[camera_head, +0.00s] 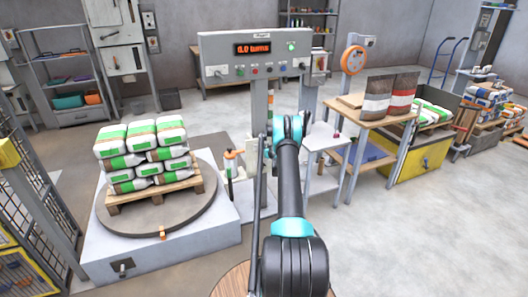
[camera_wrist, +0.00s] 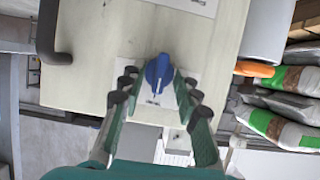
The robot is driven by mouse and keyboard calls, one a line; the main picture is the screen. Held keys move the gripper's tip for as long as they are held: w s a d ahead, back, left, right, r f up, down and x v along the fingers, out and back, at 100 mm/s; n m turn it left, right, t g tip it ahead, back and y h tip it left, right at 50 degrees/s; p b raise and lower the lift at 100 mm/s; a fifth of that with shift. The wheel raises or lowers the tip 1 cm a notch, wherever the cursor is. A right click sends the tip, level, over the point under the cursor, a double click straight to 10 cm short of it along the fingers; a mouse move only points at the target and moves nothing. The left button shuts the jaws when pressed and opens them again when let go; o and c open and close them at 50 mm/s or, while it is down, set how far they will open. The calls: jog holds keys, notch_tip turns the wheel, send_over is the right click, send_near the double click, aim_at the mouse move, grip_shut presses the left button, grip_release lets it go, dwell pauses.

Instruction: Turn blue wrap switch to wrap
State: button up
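In the wrist view a blue rotary switch (camera_wrist: 159,72) sits on a small white label plate (camera_wrist: 152,98) on the face of a pale panel (camera_wrist: 100,60). The label text is too small to read. My gripper (camera_wrist: 157,88) is open, with its dark fingertips on either side of the switch and gaps showing between. I cannot tell how far the fingertips are from the panel. In the head view my arm hides my gripper and I cannot make out the switch for certain.
The head view shows a control console (camera_head: 225,50) reading 0.0 turns. A turntable (camera_head: 110,222) at left bears a pallet (camera_head: 128,203) of green and white bags (camera_head: 130,150). A wooden table (camera_head: 370,118) stands at right with bags on it. Floor at front right is clear.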

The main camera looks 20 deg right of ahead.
jog(key=v, duration=1.2)
jog(key=shift+r, duration=0.1)
jog(key=s+a+r+g+y, duration=0.1)
jog(key=s+a+r+g, duration=0.2)
jog(key=s+a+r, duration=0.7)
jog(key=s+a+r+g+y, duration=0.1)
jog(key=s+a+r+g, duration=0.1)
jog(key=s+a+r, duration=0.8)
jog(key=s+a+g, duration=0.1)
jog(key=s+a, duration=0.3)
jog(key=s, duration=0.3)
jog(key=s+a+g, duration=0.1)
jog(key=s+a, duration=0.3)
jog(key=s, duration=0.3)
jog(key=s+a+f+g+h, duration=0.1)
jog(key=s+f+g+h, duration=0.1)
jog(key=s, duration=1.8)
jog(key=shift+s+f, duration=0.25)
jog(key=shift+f, duration=0.4)
